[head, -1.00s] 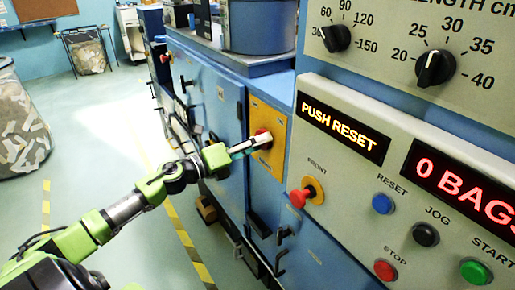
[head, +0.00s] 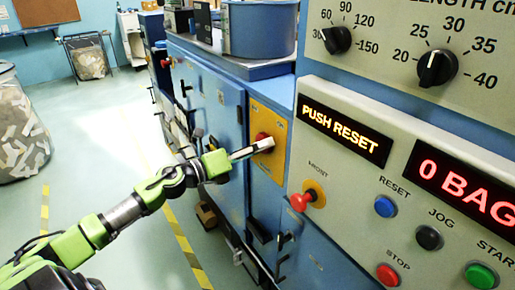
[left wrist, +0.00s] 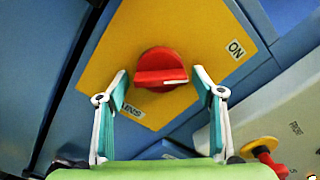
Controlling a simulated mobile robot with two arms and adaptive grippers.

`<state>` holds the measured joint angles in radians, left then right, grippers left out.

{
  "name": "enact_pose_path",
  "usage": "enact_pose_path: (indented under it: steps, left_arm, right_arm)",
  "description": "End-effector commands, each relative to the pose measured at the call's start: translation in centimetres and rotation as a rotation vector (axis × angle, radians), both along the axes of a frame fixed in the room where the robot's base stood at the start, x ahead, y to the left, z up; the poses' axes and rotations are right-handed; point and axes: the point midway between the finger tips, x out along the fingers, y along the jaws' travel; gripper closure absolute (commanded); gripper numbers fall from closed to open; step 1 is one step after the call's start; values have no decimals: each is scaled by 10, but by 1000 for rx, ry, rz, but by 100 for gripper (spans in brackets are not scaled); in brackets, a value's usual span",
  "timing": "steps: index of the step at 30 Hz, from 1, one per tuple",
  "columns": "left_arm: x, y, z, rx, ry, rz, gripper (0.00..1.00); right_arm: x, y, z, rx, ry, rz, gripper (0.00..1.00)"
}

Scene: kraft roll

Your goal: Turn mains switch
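The mains switch is a red rotary knob (left wrist: 160,68) on a yellow plate (left wrist: 190,28) in the left wrist view. Its raised grip bar lies roughly level in that picture, with a pale mark at its right end. An "ON" label sits up and right of it; another label at lower left is partly covered by a finger. In the head view the knob (head: 263,138) shows just above my fingers. My left gripper (left wrist: 160,74) is open, fingertips on either side of the knob, with gaps visible in the picture. I cannot tell any contact. My right gripper is not in view.
A red push button on a yellow base (head: 300,201) juts out right of the plate. The control panel (head: 340,225) with its dials and lit displays stands nearer on the right. A clear bin of scraps (head: 22,130) is at the left; floor between is open.

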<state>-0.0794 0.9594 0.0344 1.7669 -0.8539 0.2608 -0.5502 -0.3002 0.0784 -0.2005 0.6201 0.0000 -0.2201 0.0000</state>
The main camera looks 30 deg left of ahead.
Motion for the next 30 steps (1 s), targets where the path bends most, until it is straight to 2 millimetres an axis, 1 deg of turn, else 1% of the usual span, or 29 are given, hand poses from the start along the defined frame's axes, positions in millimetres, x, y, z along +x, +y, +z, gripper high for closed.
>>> enact_pose_path:
  steps: [8, 11, 14, 23, 30]
  left_arm:
    - [0, 1, 1, -2, -2, 1, 39]
    - [-3, 2, 1, -4, -1, 1, 39]
    - [-10, 4, 0, -4, 1, 1, 39]
    - [-47, 19, -1, -3, 3, 1, 39]
    - [-81, 34, -1, -5, 2, 3, 39]
  right_arm:
    - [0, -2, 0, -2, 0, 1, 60]
    - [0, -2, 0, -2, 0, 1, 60]
    - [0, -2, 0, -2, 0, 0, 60]
    - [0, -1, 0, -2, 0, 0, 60]
    - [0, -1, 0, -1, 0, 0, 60]
